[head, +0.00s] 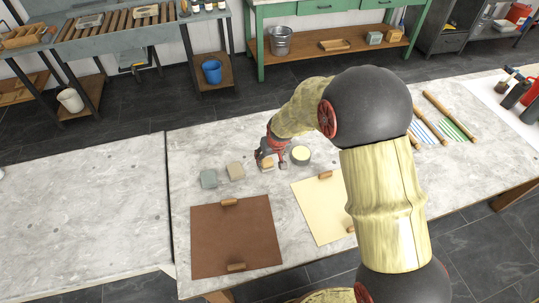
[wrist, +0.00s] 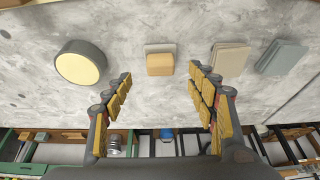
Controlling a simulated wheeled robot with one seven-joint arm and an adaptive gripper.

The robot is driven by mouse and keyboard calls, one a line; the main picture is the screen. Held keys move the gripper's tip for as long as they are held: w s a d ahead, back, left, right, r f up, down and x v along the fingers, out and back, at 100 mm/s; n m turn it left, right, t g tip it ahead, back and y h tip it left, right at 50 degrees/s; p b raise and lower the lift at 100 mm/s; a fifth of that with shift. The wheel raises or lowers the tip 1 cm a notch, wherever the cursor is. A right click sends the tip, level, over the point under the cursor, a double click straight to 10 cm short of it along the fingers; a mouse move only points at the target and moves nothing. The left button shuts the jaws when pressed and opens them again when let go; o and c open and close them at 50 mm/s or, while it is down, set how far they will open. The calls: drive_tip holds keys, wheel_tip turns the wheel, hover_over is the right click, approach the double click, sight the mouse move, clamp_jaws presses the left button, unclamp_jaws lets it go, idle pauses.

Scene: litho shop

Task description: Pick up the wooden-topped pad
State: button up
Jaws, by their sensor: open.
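The wooden-topped pad (wrist: 160,63) is a small block with a tan wooden top and a pale grey edge. It lies on the stone-topped table, centred ahead of my fingers in the wrist view. My gripper (wrist: 159,76) is open and empty, with one finger to each side of the pad's line. The fingers do not appear to touch it. In the head view my gripper (head: 266,157) is low over the table, and the pad (head: 267,164) is partly hidden by it.
A round tin with a pale yellow top (head: 301,154) stands close on one side of the pad. A beige block (head: 235,171) and a grey-blue block (head: 209,178) lie on the other. A brown sheet (head: 236,240) and a cream sheet (head: 318,205) lie nearer me.

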sight(267, 160)
drive_tip(key=x, duration=0.2)
drive_tip(key=b+x, duration=0.1)
drive_tip(key=x, duration=0.2)
drive_tip(key=b+x, duration=0.1)
drive_tip(key=x, duration=0.1)
drive_tip(key=shift+w+a+f, duration=0.15)
drive_tip(key=shift+w+a, duration=0.05)
drive_tip(key=shift+w, duration=0.3)
drive_tip(key=shift+c, duration=1.1)
drive_tip(key=c, duration=1.2)
drive_tip(key=shift+o, duration=0.2)
drive_tip(key=shift+s+r+p, duration=0.1)
drive_tip(key=shift+r+p, duration=0.55)
drive_tip(key=shift+r, duration=1.3)
drive_tip(key=s+d+r+p, duration=0.2)
drive_tip(key=s+d+r, duration=0.1)
drive_tip(key=s+r, duration=0.6)
drive_tip(key=shift+s+p, duration=0.4)
drive_tip(key=shift+s, duration=1.85)
